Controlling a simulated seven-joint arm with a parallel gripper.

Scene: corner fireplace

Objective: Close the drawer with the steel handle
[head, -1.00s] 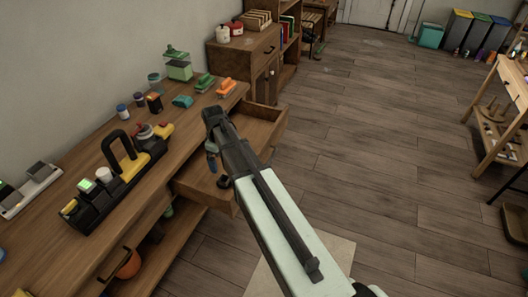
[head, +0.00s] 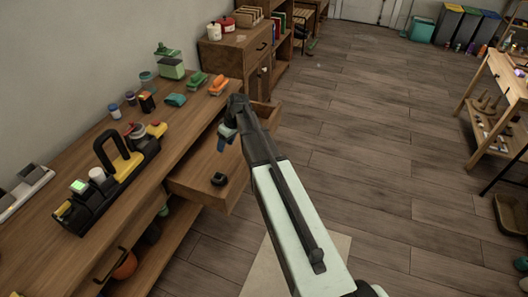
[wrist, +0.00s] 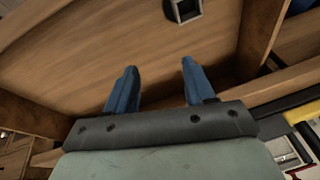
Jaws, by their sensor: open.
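A wooden drawer (head: 190,188) stands pulled out from the workbench's front in the head view. My arm hides its middle, and its steel handle does not show. The drawer's wooden floor (wrist: 100,50) fills much of the wrist view. A small black object (head: 219,179) lies inside it and also shows in the wrist view (wrist: 183,10). My gripper (head: 223,138) is above the drawer, near the bench edge. Its two blue fingers stand apart with nothing between them in the wrist view (wrist: 158,75).
A lower front has a dark handle (head: 112,265). A cabinet (head: 235,55) stands behind.

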